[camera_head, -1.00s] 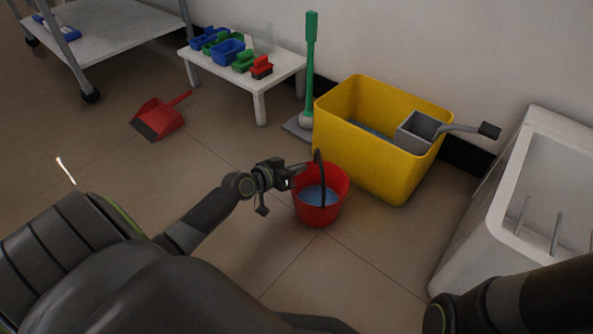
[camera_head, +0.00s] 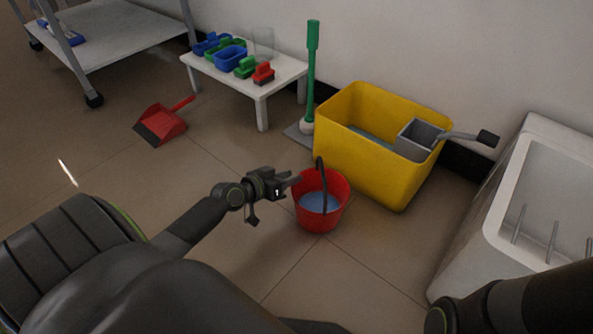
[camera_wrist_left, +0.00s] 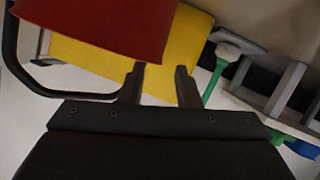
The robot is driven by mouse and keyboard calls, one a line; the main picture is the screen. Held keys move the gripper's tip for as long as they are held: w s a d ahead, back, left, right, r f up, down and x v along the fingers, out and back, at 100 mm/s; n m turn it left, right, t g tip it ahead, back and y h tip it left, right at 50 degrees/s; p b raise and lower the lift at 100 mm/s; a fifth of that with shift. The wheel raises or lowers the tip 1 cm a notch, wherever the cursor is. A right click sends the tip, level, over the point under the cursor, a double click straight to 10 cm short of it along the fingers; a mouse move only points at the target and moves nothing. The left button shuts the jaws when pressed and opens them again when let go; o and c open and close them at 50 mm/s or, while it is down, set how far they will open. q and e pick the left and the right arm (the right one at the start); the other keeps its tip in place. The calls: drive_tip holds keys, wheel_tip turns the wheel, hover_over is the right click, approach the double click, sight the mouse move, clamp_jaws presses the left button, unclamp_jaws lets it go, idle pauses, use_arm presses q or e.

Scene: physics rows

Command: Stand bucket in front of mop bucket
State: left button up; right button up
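The red bucket (camera_head: 313,222), with bluish contents and a dark upright handle, stands upright on the floor. It is just in front of the yellow mop bucket (camera_head: 372,168), near its left front side. My left gripper (camera_head: 293,181) is just left of the red bucket's rim, empty. In the left wrist view its two fingers (camera_wrist_left: 160,88) are apart with nothing between them. The red bucket (camera_wrist_left: 100,25) and its handle show there at upper left, with the yellow mop bucket (camera_wrist_left: 185,40) behind. My right gripper is out of view.
A white basin unit (camera_head: 490,225) stands at right. A green-handled tool (camera_head: 312,75) stands by the wall. A low white table (camera_head: 245,83) holds blue, green and red items. A red dustpan (camera_head: 163,122) lies at left. The floor between is clear.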

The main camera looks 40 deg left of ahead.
use_arm(q)
drive_tip(key=p+v, duration=0.1)
drive_tip(key=v, duration=0.7)
drive_tip(key=shift+s+p, duration=0.2)
drive_tip(key=shift+p, duration=0.1)
drive_tip(key=shift+r, duration=0.1)
